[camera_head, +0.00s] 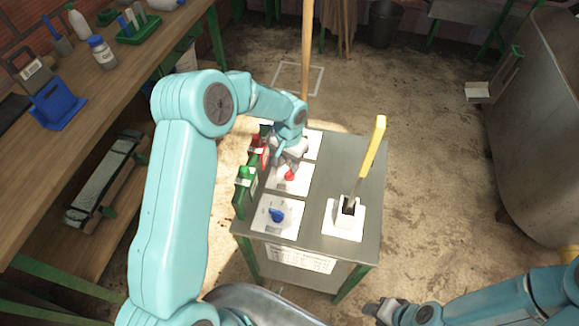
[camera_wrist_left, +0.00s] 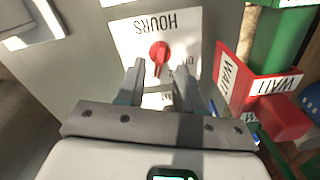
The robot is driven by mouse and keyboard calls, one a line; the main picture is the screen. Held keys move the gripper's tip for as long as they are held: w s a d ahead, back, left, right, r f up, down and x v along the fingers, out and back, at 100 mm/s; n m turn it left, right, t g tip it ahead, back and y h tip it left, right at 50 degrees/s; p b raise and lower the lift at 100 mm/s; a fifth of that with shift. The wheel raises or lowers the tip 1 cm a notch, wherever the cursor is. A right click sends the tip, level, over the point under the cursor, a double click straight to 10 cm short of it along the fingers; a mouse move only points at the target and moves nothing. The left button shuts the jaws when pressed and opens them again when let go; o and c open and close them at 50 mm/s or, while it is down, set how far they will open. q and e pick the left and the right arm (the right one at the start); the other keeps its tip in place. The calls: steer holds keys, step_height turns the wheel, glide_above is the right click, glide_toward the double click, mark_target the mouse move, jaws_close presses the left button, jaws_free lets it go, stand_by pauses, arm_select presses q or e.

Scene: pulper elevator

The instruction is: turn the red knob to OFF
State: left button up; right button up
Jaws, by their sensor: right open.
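The red knob (camera_head: 289,176) sits on a white plate (camera_head: 298,187) in the middle of the grey table's left side. In the left wrist view the knob (camera_wrist_left: 159,52) is on a plate printed HOURS, which reads upside down. Smaller lettering beside the knob is partly hidden by a finger, so I cannot tell its setting. My left gripper (camera_head: 287,158) is just above and behind the knob. In the left wrist view its two fingers (camera_wrist_left: 161,82) are apart with nothing between them, pointing toward the knob. My right gripper (camera_head: 398,312) is open and empty at the bottom right.
A blue knob (camera_head: 276,215) on another plate is nearer me. A lever with a yellow handle (camera_head: 372,157) stands upright on the right. Red and green blocks (camera_head: 245,177) line the left edge. A wooden pole (camera_head: 306,50) rises behind. The table's (camera_head: 318,222) front middle is clear.

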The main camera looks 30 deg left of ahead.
mark_target(289, 172)
arm_select(q)
step_height(289, 172, down, 4)
steer(key=shift+r, duration=0.1)
steer(key=shift+w+f, duration=0.1)
steer(key=shift+f, duration=0.25)
jaws_close()
